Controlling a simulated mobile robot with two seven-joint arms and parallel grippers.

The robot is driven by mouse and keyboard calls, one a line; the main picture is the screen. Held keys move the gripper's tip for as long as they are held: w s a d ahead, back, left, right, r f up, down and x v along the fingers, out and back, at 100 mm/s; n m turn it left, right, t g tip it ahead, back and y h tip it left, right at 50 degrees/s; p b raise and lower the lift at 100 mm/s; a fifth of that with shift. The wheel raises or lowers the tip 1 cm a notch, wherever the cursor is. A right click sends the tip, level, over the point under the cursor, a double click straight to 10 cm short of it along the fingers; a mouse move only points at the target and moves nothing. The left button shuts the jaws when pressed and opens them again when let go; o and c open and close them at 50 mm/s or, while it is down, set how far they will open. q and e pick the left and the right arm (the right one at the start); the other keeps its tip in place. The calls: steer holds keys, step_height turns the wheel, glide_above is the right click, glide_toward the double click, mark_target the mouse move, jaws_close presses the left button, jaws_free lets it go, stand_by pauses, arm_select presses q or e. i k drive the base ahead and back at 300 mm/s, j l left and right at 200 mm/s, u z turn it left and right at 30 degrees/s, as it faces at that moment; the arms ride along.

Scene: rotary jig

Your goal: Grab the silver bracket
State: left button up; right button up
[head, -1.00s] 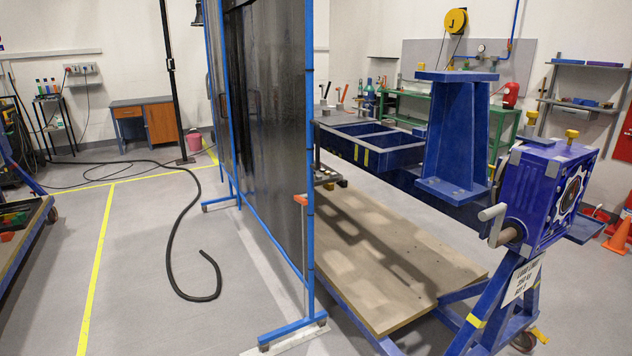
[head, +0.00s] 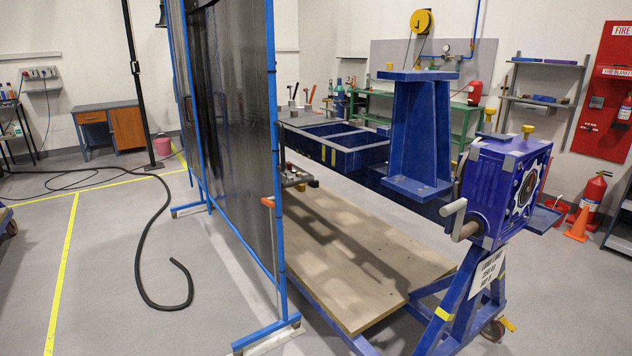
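I cannot make out a silver bracket in the head view. The blue rotary jig has a boxy head (head: 495,190) at the right, with a grey crank handle (head: 453,208) on its near side. A large blue flanged stand (head: 415,130) shows just left of that head, above a wooden board (head: 345,255). Neither of my grippers is in view.
A dark welding screen (head: 232,130) in a blue frame stands left of the jig, its foot (head: 265,335) on the floor. A black hose (head: 150,235) lies on the open floor at left. An orange cone (head: 577,224) and fire extinguisher (head: 594,189) stand at right.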

mark_target(290, 179)
steer(key=i+l+z, duration=0.15)
steer(key=l, duration=0.25)
steer(key=l+z, duration=0.2)
steer(key=l, duration=0.15)
steer(key=i+l+z, duration=0.35)
steer(key=l+z, duration=0.15)
steer(key=i+l+z, duration=0.95)
steer(key=i+l, duration=0.15)
steer(key=i, duration=2.4)
steer(key=i+u, duration=0.35)
steer(key=i, duration=0.2)
steer(key=i+u, duration=0.4)
steer(key=i, duration=0.2)
steer(key=i+j+u, duration=0.1)
steer(key=i+u, duration=0.4)
steer(key=i+l+u, duration=0.1)
steer(key=i+u, duration=0.7)
steer(key=i, duration=0.2)
steer(key=i+u, duration=0.4)
steer(key=i, duration=0.15)
